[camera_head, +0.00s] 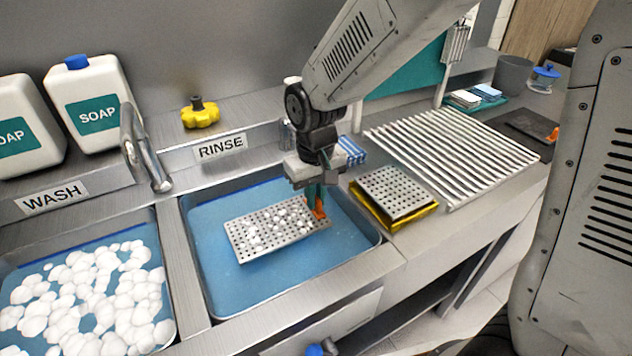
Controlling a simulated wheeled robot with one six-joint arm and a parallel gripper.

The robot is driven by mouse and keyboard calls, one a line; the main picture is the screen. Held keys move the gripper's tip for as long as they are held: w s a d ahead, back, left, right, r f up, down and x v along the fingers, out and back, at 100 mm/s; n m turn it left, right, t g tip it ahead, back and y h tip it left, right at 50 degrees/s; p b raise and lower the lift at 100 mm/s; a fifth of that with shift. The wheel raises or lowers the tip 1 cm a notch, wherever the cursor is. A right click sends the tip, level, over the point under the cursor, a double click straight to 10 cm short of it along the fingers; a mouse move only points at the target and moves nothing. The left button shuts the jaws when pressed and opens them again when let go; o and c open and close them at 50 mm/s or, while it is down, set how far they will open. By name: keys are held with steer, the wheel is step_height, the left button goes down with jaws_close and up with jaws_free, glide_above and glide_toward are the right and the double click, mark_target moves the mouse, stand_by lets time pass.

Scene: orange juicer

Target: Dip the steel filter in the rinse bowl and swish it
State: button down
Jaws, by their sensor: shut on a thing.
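A flat perforated steel filter (270,238) with white suds on its top is over the blue water of the rinse bowl (215,285), a sunken basin below the RINSE label. My gripper (317,208) comes down from above and is shut on the filter's right end. The filter looks roughly level. I cannot tell whether its underside touches the water. The fingertips are partly hidden by the gripper's own body.
The wash basin (85,300) full of foam is at left, beyond a steel divider. A metal faucet (143,150) stands between. Another perforated plate (397,190) lies on a yellow piece at right, before a slatted rack (455,148). Soap bottles (95,105) stand at back left.

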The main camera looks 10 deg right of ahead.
step_height(320, 180, down, 13)
steer(key=shift+r, duration=0.15)
stand_by(0.4)
steer(key=shift+w+d, duration=0.25)
steer(key=shift+d, duration=0.8)
steer(key=shift+s+a, duration=0.2)
steer(key=shift+a, duration=0.5)
steer(key=shift+s+a, duration=0.2)
steer(key=shift+a, duration=0.45)
steer(key=shift+s+a, duration=0.2)
steer(key=shift+a, duration=0.5)
steer(key=shift+w+d, duration=0.2)
steer(key=shift+d, duration=0.5)
steer(key=shift+w+d, duration=0.2)
steer(key=shift+d, duration=0.5)
steer(key=shift+w+d, duration=0.2)
steer(key=shift+d, duration=0.5)
step_height(320, 180, up, 16)
